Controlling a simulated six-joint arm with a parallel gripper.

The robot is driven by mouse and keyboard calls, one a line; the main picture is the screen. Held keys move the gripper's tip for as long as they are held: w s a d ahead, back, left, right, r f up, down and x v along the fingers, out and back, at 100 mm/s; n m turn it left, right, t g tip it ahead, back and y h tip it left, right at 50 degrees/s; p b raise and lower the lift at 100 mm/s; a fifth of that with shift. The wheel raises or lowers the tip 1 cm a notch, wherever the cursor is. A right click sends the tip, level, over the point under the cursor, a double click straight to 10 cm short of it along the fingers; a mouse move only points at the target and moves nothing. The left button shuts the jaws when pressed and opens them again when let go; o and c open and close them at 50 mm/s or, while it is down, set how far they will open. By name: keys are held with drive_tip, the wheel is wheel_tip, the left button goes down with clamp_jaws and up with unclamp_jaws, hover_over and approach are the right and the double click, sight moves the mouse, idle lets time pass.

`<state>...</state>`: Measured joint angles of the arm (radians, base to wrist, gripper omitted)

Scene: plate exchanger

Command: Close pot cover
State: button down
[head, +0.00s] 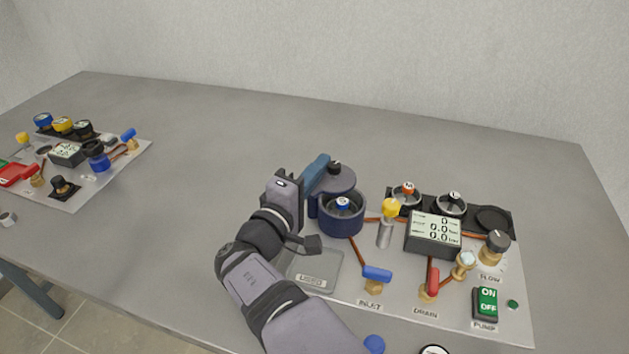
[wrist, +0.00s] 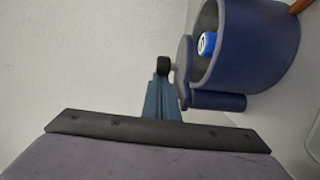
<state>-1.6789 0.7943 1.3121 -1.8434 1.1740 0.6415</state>
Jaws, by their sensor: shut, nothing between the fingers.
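The blue pot (head: 342,219) stands at the back left of the grey panel, with its mouth open. Its grey-blue cover (head: 343,181) is swung up behind the mouth and has a black knob (head: 334,167). In the wrist view the cover (wrist: 184,70) shows almost edge-on beside the pot (wrist: 255,50), with the knob (wrist: 164,66) facing outward. My gripper (head: 322,160) is shut and empty behind the cover, with its blue fingertips close to the knob. In the wrist view the fingers (wrist: 159,90) end just by the knob; I cannot tell if they touch.
A blue-and-white object (head: 342,204) shows inside the pot. A second panel (head: 110,165) lies far left. The table behind is clear.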

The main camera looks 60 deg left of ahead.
sight(334, 173)
drive_tip(key=shift+w+d+f+b, duration=0.25)
drive_tip(key=shift+d+b, duration=0.2)
drive_tip(key=shift+b, duration=1.75)
drive_tip(key=shift+w+d+f+b, duration=0.15)
drive_tip(key=shift+w+d+b, duration=0.2)
drive_tip(key=shift+b, duration=1.8)
drive_tip(key=b, duration=0.2)
drive_tip(key=d+b, duration=0.1)
drive_tip(key=shift+d+r+b, duration=0.1)
drive_tip(key=shift+r+b, duration=0.2)
drive_tip(key=shift+b, duration=0.05)
drive_tip(key=shift+w+d+r+b, duration=0.1)
drive_tip(key=shift+d+b, duration=0.5)
drive_tip(key=shift+b, duration=0.9)
drive_tip(key=shift+a+v, duration=0.2)
drive_tip(key=shift+v, duration=3.55)
